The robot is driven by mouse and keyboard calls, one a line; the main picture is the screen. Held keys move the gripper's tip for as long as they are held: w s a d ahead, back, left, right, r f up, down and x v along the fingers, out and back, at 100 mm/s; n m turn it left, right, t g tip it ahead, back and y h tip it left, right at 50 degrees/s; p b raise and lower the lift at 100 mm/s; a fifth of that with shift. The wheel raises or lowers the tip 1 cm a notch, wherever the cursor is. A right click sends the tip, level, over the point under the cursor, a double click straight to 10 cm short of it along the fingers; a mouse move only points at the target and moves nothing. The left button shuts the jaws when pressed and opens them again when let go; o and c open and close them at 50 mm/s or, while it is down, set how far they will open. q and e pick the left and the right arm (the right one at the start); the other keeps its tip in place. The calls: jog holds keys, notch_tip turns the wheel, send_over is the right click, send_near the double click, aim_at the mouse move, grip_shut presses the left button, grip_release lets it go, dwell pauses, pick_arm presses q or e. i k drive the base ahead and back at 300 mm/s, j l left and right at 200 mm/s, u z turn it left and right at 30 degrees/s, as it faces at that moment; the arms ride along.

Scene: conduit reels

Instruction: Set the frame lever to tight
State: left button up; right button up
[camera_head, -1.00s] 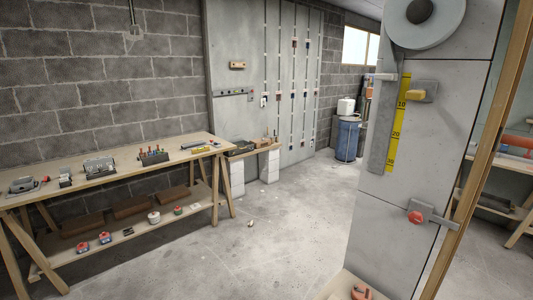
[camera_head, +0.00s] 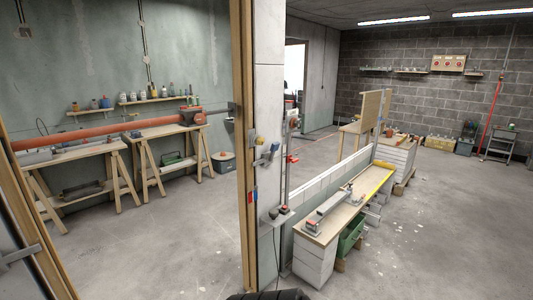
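No lever in view can be told for certain to be the frame lever. On the narrow end of a pale wall panel in the middle of the picture are small fittings: one with a yellowish part (camera_head: 253,137) and a blue-grey lever-like one (camera_head: 266,156) below it. Their settings are too small to read. A grey bar-like fitting (camera_head: 18,256) sits low at the left edge, beside a wooden post. Neither of my grippers is in view.
A long orange pipe (camera_head: 105,130) lies across trestles at the left. A low bench (camera_head: 325,226) with a grey tool runs along a half-height wall at the right. Concrete floor (camera_head: 435,215) is open at right and at left centre.

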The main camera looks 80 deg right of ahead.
aim_at(274, 147)
jog(key=z, duration=2.8)
